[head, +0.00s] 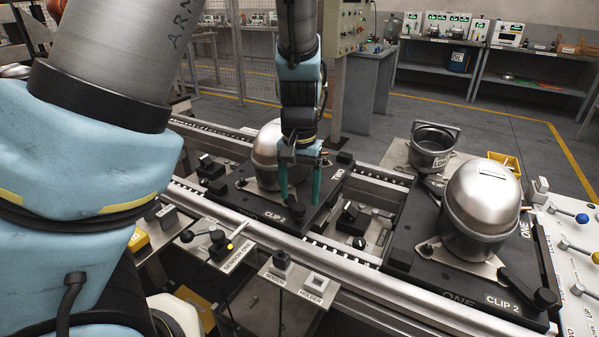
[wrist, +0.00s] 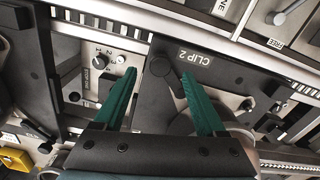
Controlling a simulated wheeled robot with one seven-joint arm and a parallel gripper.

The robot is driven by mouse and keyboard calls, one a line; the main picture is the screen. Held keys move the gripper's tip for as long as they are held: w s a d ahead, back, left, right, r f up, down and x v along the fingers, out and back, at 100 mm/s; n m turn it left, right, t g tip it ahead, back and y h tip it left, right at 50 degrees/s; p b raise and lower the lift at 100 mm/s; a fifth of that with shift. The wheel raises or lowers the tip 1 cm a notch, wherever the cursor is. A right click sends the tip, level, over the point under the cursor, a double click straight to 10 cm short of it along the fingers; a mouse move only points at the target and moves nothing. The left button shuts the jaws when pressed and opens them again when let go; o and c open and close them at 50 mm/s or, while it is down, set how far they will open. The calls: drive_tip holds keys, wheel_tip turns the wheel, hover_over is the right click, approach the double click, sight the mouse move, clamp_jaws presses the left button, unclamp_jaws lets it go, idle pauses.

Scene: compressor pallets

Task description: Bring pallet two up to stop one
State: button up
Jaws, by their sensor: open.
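Pallet two (head: 325,198) is a dark plate marked TWO and CLIP 2, on the conveyor left of pallet one, carrying a silver domed compressor (head: 268,150). My gripper (head: 299,197) is open and empty over pallet two's near side, its teal fingers pointing down. In the wrist view, the round black end of clip 2 (wrist: 160,67) shows between the fingertips (wrist: 157,76); I cannot tell how far above it they are. A stop unit (head: 358,225) with a black dial sits in the gap between the pallets; its dial, numbered 1 to 4, shows in the wrist view (wrist: 121,59).
Pallet one (head: 405,240), with its own compressor (head: 480,205), stands at the right. A SENSOR ONE bracket (head: 222,250) and a HOLDER bracket (head: 315,282) line the near rail. A metal pot (head: 432,150) stands behind. A control panel (head: 575,245) is at far right.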

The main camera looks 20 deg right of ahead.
sight(299, 206)
drive_tip(key=shift+f, duration=1.8)
drive_tip(key=shift+c, duration=0.2)
clamp_jaws()
drive_tip(key=shift+s+d+p, duration=0.5)
drive_tip(key=shift+s+d, duration=0.3)
drive_tip(key=shift+s, duration=0.15)
idle(1.5)
drive_tip(key=shift+o, duration=0.2)
unclamp_jaws()
drive_tip(key=shift+r, duration=0.1)
wheel_tip(299, 206, up, 11)
drive_tip(key=w+a+f+n, duration=0.1)
drive_tip(key=a+n, duration=0.2)
drive_tip(key=a, duration=1.1)
drive_tip(key=w+a+n+t, duration=0.1)
drive_tip(key=w+a+n, duration=0.1)
drive_tip(key=a, duration=1.3)
drive_tip(key=shift+w+a+f+n+t, duration=0.15)
drive_tip(key=shift+w+f+n+t, duration=0.15)
drive_tip(key=shift+n, duration=0.6)
